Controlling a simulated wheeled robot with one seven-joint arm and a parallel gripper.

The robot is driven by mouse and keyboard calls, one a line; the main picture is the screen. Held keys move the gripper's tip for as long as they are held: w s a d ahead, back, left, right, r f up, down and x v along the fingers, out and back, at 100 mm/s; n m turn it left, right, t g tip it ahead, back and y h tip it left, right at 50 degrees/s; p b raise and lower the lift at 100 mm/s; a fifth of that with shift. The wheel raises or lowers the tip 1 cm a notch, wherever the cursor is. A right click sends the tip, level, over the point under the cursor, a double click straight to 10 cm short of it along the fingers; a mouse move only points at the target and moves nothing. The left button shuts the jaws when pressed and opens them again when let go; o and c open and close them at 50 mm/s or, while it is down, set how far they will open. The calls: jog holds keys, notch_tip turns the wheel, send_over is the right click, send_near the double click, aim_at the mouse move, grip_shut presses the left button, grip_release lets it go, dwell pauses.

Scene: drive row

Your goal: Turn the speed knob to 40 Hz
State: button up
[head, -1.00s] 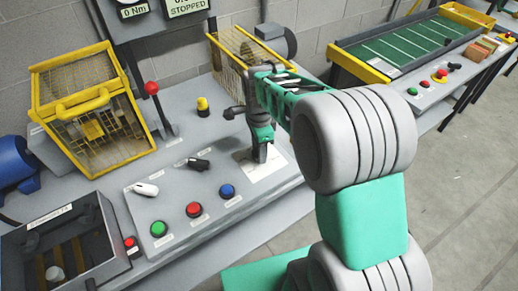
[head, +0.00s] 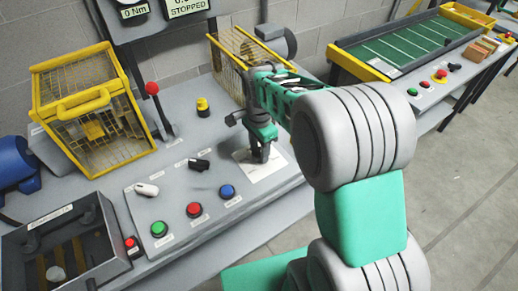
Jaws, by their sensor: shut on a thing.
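The speed knob itself is hidden by my gripper. Its pale dial plate (head: 268,171) shows around the fingers on the sloped grey panel (head: 178,222). My gripper (head: 260,158) points down at the middle of this plate, its fingers shut on the knob. The scale marks and the knob's pointer are too small or covered, so the set value cannot be read. The display (head: 187,6) at the top reads STOPPED; its number is cut off by the frame's edge.
A red-knobbed lever (head: 153,90) and yellow cages (head: 88,100) stand behind. A conveyor bench (head: 410,50) is at right.

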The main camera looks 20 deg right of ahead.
aim_at(259, 152)
jog(key=n, duration=0.4)
jog(key=shift+n, duration=0.3)
jog(key=shift+n+p, duration=0.3)
jog(key=shift+n, duration=1.7)
jog(key=o, duration=1.4)
jog(key=shift+r, duration=0.1)
notch_tip(259, 152, up, 8)
jog(key=shift+f, duration=0.15)
